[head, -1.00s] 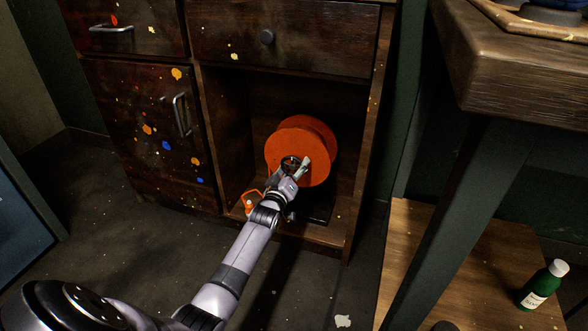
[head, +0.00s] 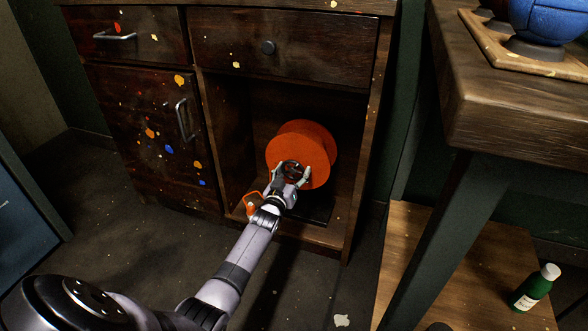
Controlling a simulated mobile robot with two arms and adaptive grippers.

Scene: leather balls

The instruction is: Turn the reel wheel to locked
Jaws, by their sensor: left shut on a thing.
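The reel wheel (head: 308,145) is a large orange spool standing in the open lower compartment of the dark wooden cabinet. My left gripper (head: 291,170) reaches in from the lower left and is at the front face of the reel, by the dark hub. It is shut on the hub of the reel, whose centre is partly hidden by the fingers. The fingers sit on either side of the hub. A lock marking cannot be made out. My right gripper is not in view.
The cabinet (head: 283,40) has paint spots, a left door and drawers above. A small orange piece (head: 250,204) lies left of my gripper at the compartment front. At right are a wooden table (head: 500,110) and a green bottle (head: 532,290) on a low shelf.

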